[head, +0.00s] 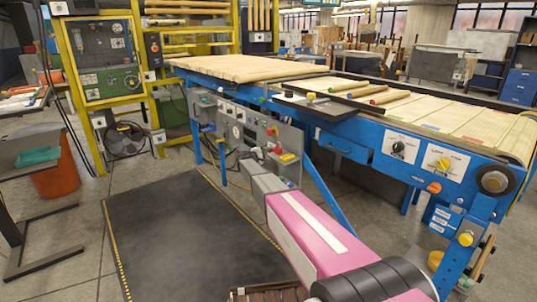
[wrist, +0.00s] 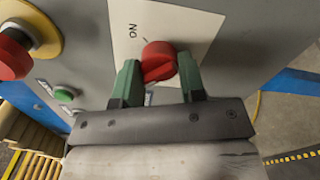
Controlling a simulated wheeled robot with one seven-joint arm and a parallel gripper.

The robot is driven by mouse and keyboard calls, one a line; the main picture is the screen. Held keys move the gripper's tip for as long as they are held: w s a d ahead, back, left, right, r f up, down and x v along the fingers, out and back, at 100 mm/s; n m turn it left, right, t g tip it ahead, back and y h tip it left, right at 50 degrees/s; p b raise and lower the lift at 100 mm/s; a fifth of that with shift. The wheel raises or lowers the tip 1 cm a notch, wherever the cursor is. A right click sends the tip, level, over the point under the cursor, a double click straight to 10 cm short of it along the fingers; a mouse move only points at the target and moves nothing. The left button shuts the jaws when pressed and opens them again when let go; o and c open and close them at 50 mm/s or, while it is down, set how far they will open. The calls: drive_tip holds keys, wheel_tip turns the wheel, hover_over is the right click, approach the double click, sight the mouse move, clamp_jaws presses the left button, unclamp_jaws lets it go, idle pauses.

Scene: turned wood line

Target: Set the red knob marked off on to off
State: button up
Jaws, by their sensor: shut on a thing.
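The red knob (wrist: 159,62) sits on a white plate (wrist: 185,25) on a grey panel in the wrist view. My gripper (wrist: 160,78) has one green finger on each side of the knob and is shut on it. The word ON shows upside down on the plate, above and left of the knob. A second label below the knob is mostly hidden by the knob and a finger. In the head view my gripper (head: 259,154) is at the grey control panel (head: 232,130) under the blue line, and the knob cannot be made out there.
A red mushroom button on a yellow ring (wrist: 22,42) and a green button (wrist: 65,95) are left of the knob in the wrist view. The blue conveyor frame (head: 345,130) overhangs the panel.

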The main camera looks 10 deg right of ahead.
drive_tip(key=o, duration=0.9)
drive_tip(key=shift+a, duration=0.1)
drive_tip(key=v, duration=1)
drive_tip(key=shift+s+a, duration=0.25)
drive_tip(key=shift+a, duration=0.05)
drive_tip(key=s+d+f+m+g+y, duration=0.2)
drive_tip(key=s+d+f, duration=0.15)
drive_tip(key=s, duration=0.55)
drive_tip(key=s+d+f+m+g+y, duration=0.25)
drive_tip(key=s+d, duration=0.25)
drive_tip(key=s, duration=0.3)
drive_tip(key=s+d+f+m+g+y, duration=0.1)
drive_tip(key=s+d+f+g+y, duration=0.2)
drive_tip(key=s, duration=0.6)
drive_tip(key=s+m+y, duration=0.1)
drive_tip(key=s+y, duration=0.1)
drive_tip(key=s, duration=0.5)
drive_tip(key=s+a+m+g+y, duration=0.1)
drive_tip(key=s+m+y, duration=0.1)
drive_tip(key=s, duration=0.4)
drive_tip(key=s+r+m+y, duration=0.1)
drive_tip(key=s+y, duration=0.3)
drive_tip(key=s, duration=0.3)
drive_tip(key=shift+s+a+m+g, duration=0.25)
drive_tip(key=shift+s, duration=0.1)
